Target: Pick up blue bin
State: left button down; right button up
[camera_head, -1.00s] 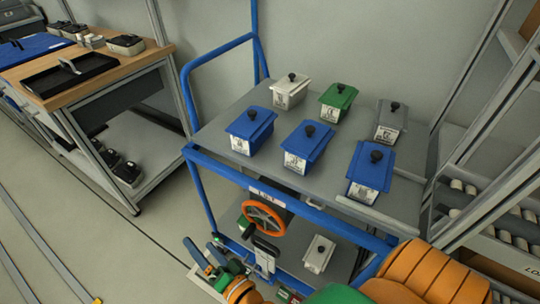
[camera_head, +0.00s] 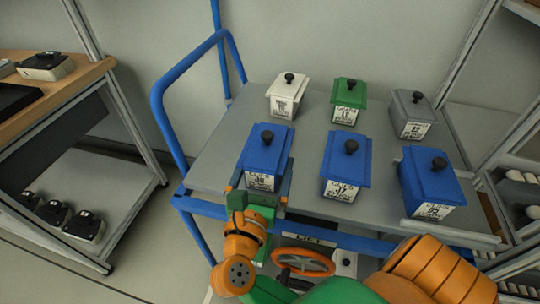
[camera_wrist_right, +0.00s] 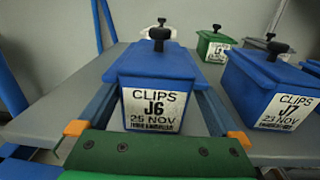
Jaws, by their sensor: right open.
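Three blue lidded bins with black knobs stand in the front row on the grey cart top. The left blue bin (camera_head: 264,148) is labelled CLIPS J6 in the wrist view (camera_wrist_right: 156,65). My right gripper (camera_head: 261,178) is at this bin's front, open. In the wrist view its two fingers (camera_wrist_right: 155,112) lie on either side of the bin, with gaps showing near the front. The middle blue bin (camera_head: 346,160), labelled J7 in the wrist view (camera_wrist_right: 265,85), and the right blue bin (camera_head: 428,180) stand farther right. My left gripper is not in view.
A white bin (camera_head: 287,98), a green bin (camera_head: 347,100) and a grey bin (camera_head: 411,115) stand in the back row. The cart's blue handle rail (camera_head: 160,110) rises at the left. A workbench (camera_head: 60,90) is at far left, a rack (camera_head: 490,90) at right.

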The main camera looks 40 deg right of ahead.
jog(key=x, duration=0.3)
jog(key=shift+w+d+f, duration=0.1)
jog(key=shift+w+f, duration=0.05)
jog(key=shift+w, duration=0.05)
jog(key=shift+s, duration=0.1)
jog(key=c, duration=1.6)
